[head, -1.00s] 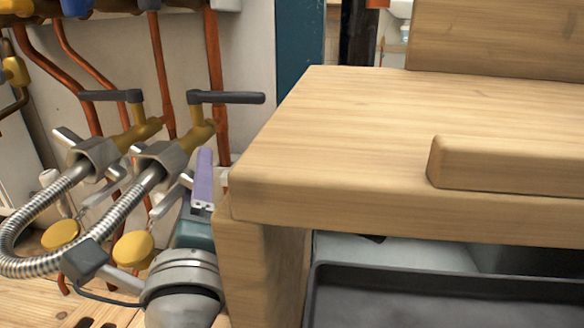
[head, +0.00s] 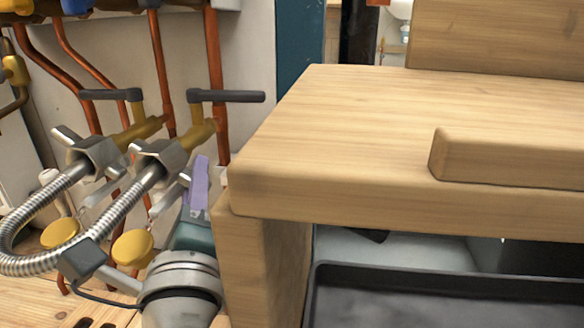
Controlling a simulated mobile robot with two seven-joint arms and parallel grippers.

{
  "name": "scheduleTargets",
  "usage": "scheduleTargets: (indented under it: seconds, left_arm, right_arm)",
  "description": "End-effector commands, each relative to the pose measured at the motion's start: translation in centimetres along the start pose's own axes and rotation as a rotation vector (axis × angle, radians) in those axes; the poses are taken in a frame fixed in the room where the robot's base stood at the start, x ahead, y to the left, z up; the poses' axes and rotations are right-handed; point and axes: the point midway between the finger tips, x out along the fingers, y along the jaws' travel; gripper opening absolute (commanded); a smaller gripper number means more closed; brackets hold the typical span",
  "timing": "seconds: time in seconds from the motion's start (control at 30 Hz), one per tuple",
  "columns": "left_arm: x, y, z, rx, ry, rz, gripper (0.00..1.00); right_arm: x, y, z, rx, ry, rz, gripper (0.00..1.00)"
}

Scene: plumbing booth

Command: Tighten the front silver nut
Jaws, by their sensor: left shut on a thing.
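Two silver hex nuts with protruding bars join the braided hoses to brass valves at the left. I take the right one as the front silver nut (head: 158,160); the other silver nut (head: 95,155) is to its left. My left gripper (head: 194,180), with a purple finger, comes up from below at the front nut's right side. It is shut on the front nut, apparently at a short bar on its right side; the exact contact is partly hidden by the purple finger. My right gripper is not in view.
The braided hose (head: 28,264) loops at the lower left. Dark valve handles (head: 226,97) and copper pipes (head: 160,75) stand above and behind. A wooden bench (head: 330,130) is close on my left gripper's right, with a dark tray (head: 440,295) below.

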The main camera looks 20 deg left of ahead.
Motion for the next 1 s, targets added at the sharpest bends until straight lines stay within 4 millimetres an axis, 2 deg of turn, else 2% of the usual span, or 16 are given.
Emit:
scheduleTargets:
  seconds: [0.07,0.3,0.33,0.6,0.87,1.0]
  left_arm:
    - [-0.1,0.6,-0.2,0.058,0.002,-0.027,0.00]
    - [0.0,0.4,-0.1,0.076,0.002,-0.032,0.00]
    - [0.0,0.4,-0.1,0.076,0.002,-0.031,0.20]
    - [0.0,0.4,-0.1,0.075,0.001,-0.031,0.49]
    - [-0.2,0.3,0.0,0.074,0.001,-0.031,0.49]
    - [-1.7,0.3,0.0,0.077,0.005,-0.029,0.49]
  right_arm:
    - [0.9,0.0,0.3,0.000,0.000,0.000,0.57]
    - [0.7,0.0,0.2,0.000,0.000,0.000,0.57]
    - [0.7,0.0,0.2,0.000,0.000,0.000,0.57]
    - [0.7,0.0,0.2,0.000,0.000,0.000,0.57]
    - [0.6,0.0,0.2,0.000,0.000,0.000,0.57]
    - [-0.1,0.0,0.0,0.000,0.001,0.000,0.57]
